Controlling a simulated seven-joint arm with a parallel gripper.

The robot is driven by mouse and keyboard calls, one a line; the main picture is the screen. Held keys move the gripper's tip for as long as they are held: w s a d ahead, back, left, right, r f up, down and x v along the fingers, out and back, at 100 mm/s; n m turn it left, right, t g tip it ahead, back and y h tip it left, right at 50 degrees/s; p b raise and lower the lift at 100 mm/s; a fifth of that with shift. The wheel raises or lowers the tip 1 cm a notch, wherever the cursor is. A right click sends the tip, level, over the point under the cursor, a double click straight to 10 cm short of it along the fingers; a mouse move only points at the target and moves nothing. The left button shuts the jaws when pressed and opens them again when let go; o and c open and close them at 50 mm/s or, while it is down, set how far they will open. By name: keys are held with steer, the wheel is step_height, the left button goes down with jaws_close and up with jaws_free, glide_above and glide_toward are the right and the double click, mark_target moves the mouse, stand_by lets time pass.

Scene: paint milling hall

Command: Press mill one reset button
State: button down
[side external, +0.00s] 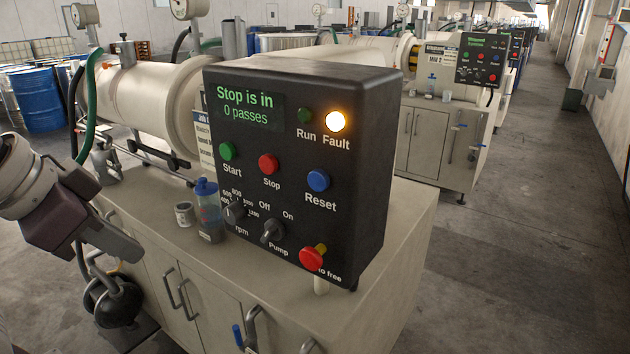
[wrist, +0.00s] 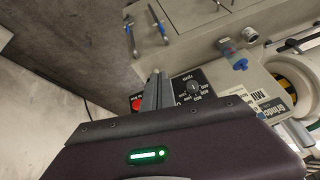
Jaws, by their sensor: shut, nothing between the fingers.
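The black control panel (side external: 295,215) stands on a beige cabinet in the side external view. Its blue Reset button (side external: 318,181) is on the right, below the lit amber Fault lamp (side external: 336,121). The green display (side external: 245,105) reads "Stop is in 0 passes". The Run lamp (side external: 305,116) is dark. My gripper (side external: 138,258) is at the left, clear of the panel, its fingers pointing down and right. In the wrist view its fingers (wrist: 156,80) are together and empty, covering part of the panel. The Reset button cannot be made out there.
The panel also has a green Start button (side external: 227,151), a red Stop button (side external: 269,164), rpm and Pump knobs, and a red mushroom button (side external: 311,259). A blue-capped bottle (side external: 208,212) and small can (side external: 184,214) stand left of it. Another mill's panel (side external: 483,60) is behind.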

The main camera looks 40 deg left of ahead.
mark_target(318, 181)
steer(key=w+d+r+m+t+h, duration=0.1)
steer(key=w+d+r+m+t, duration=0.1)
steer(key=w+d+m, duration=0.5)
steer(key=w+d+r, duration=0.1)
steer(key=w+d, duration=0.2)
steer(key=d, duration=0.2)
steer(key=shift+w+t+h, duration=0.3)
steer(key=shift+w+h, duration=0.1)
steer(key=shift+f, duration=0.1)
steer(key=w, duration=0.8)
steer(key=shift+w, duration=0.4)
stand_by(0.8)
steer(key=shift+w, duration=0.45)
